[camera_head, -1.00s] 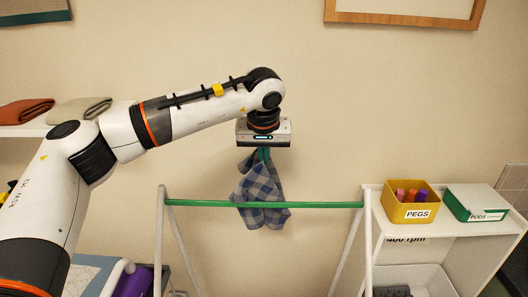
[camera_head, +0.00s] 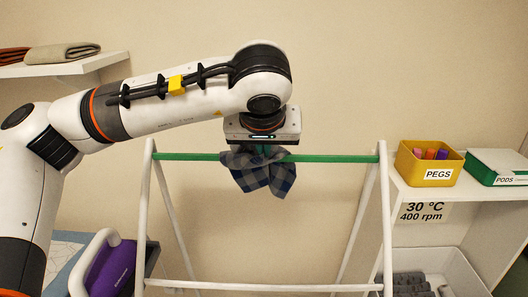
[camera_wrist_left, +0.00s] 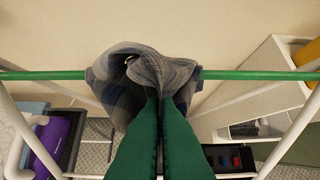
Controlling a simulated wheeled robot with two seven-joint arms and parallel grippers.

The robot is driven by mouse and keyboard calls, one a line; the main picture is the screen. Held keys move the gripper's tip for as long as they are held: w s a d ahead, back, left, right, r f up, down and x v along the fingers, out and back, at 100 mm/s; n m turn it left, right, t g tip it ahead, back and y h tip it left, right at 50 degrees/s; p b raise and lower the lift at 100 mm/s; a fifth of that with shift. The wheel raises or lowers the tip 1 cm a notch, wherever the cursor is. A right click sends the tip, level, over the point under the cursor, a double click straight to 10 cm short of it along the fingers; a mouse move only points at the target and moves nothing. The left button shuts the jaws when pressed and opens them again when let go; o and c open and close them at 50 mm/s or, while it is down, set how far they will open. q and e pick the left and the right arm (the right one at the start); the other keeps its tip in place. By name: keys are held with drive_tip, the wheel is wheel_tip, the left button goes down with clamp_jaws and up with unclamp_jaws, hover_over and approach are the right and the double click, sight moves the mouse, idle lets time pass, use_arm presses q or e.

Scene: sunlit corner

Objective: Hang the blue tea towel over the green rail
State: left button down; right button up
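The blue-grey checked tea towel (camera_head: 262,176) hangs bunched below my left gripper (camera_head: 263,150), at the middle of the green rail (camera_head: 335,159). Its cloth hides the rail's middle in the head view and in the left wrist view, where the towel (camera_wrist_left: 120,95) lies across the line of the rail (camera_wrist_left: 245,76). The green fingers of my left gripper (camera_wrist_left: 160,98) are close together on the towel's gathered top. I cannot tell how much cloth lies on each side of the rail. My right gripper is not in view.
White legs (camera_head: 387,225) carry the rail at both ends. A yellow pegs box (camera_head: 436,174) and a green-and-white pods box (camera_head: 495,168) stand on the right-hand shelf unit. A purple object (camera_head: 112,268) is at lower left. Folded cloths lie on the left shelf (camera_head: 65,68).

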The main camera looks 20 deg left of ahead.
use_arm(q)
wheel_tip(320, 180, down, 9)
drive_tip(key=s+t+b, duration=0.1)
drive_tip(key=t+b, duration=0.1)
drive_tip(key=b, duration=0.9)
drive_tip(key=shift+d+t+y+b, duration=0.2)
drive_tip(key=shift+t+y+b, duration=0.1)
drive_tip(key=shift+y+b, duration=0.1)
drive_tip(key=c, duration=1.6)
unclamp_jaws()
drive_tip(key=shift+o, duration=0.6)
drive_tip(key=o, duration=0.5)
